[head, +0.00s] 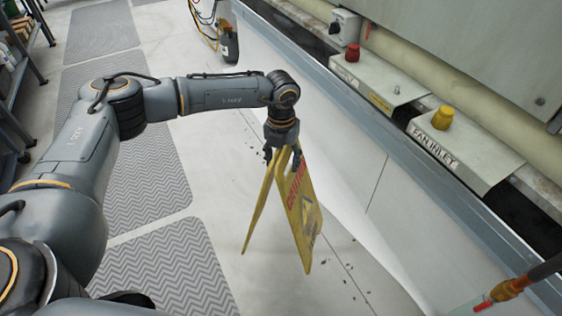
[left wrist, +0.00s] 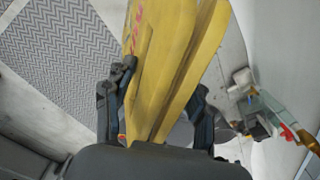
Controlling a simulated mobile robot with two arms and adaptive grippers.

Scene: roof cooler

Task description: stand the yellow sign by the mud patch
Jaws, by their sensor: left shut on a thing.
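The yellow folding caution sign (head: 304,215) hangs from my left gripper (head: 282,150) with its two panels spread apart at the bottom. The gripper is shut on the sign's top edge and holds it over the pale floor; I cannot tell whether its feet touch. In the left wrist view the sign (left wrist: 172,60) runs up between the two dark fingers of the gripper (left wrist: 160,110). No clear mud patch shows; small dark specks (head: 352,268) lie on the floor right of the sign. My right gripper is not in view.
Grey ribbed mats (head: 165,268) cover the floor at the left. A long low white wall with a metal ledge (head: 385,150) runs along the right, with a fan inlet box (head: 460,145).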

